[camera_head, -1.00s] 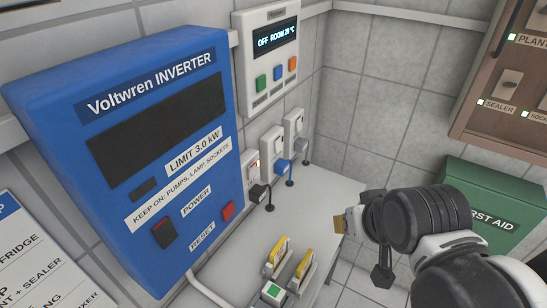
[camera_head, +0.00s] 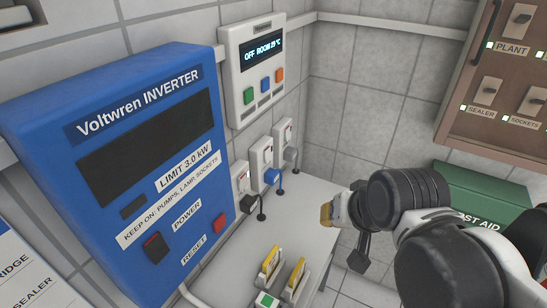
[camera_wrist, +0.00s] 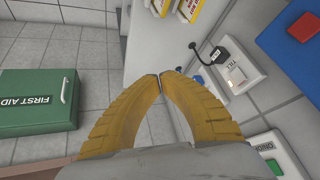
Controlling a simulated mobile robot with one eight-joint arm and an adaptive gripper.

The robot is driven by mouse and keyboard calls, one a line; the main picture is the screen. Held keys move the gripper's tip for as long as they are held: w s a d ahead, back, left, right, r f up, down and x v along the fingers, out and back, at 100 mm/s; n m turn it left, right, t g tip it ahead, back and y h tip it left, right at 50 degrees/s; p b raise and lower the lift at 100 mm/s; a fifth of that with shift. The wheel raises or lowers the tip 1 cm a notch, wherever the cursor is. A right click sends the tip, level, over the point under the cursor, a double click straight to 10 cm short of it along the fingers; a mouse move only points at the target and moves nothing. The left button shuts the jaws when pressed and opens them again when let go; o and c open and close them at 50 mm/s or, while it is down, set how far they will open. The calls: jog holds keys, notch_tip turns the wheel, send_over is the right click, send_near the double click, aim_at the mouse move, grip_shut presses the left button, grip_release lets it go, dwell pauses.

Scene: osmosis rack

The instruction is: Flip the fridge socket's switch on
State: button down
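Three white wall sockets with rocker switches stand in a row: a near one with a black plug (camera_head: 241,178), a middle one with a blue plug (camera_head: 262,160) and a far one with a grey plug (camera_head: 284,138). Their labels are too small to read in the head view, so I cannot tell which is the fridge's. My gripper (camera_head: 327,213) is to the right of them, over the bench's right edge. In the wrist view its yellow fingers (camera_wrist: 160,77) meet at the tips, empty. One socket (camera_wrist: 238,76) with a black plug shows at upper right there.
A blue inverter (camera_head: 150,130) with red switches is at left. A white control panel (camera_head: 238,82) hangs above the sockets. Yellow-topped items (camera_head: 270,262) stand on the bench (camera_head: 316,190). A brown switch board (camera_head: 465,122) and green first-aid box (camera_head: 480,190) are at right.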

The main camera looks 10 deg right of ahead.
aim_at(268, 155)
jog(key=w+r+m+g+y+p, duration=0.1)
jog(key=w+m+y+p, duration=0.4)
jog(key=w+m, duration=1.7)
jog(key=m+g+p, duration=0.1)
jog(key=p, duration=0.3)
jog(key=shift+d+r+y, duration=0.15)
jog(key=shift+r+y, duration=0.15)
jog(key=shift+r, duration=0.1)
jog(key=shift+w+a+r+b+x, duration=0.2)
jog(key=shift+a+r+b+x, duration=0.15)
jog(key=shift+x, duration=1.8)
jog(key=shift+w+a+r+b+x, duration=0.25)
jog(key=shift+b+x, duration=0.15)
jog(key=shift+x, duration=1.75)
jog(key=shift+w+a+r+b+x, duration=0.2)
jog(key=shift+a+r+b+x, duration=0.15)
jog(key=shift+x, duration=1.8)
